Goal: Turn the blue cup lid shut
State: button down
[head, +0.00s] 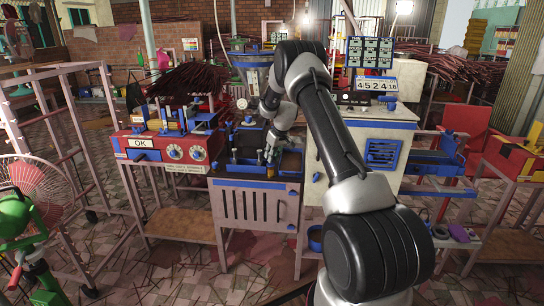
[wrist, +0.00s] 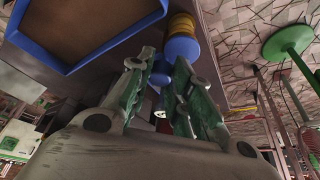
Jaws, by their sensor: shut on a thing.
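My gripper (head: 269,150) reaches down over the front edge of the middle machine with the blue-rimmed top. In the wrist view its two green-padded fingers (wrist: 163,66) are closed around a small blue piece (wrist: 160,77), which looks like the blue cup lid; the fingers hide much of it. Just beyond the fingertips is a blue cylinder (wrist: 181,48) with a yellow-orange banded part. A small orange part (head: 271,171) shows under the gripper in the head view. I cannot tell how far the lid is turned.
A blue-rimmed tray (wrist: 75,64) lies close to the left finger. A red machine (head: 165,150) with an OK sign stands left, and a white cabinet (head: 385,135) with a numeric display stands right. A fan (head: 35,190) is at the lower left.

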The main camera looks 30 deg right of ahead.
jog(key=shift+n, duration=0.3)
jog(key=c, duration=1.3)
grip_release()
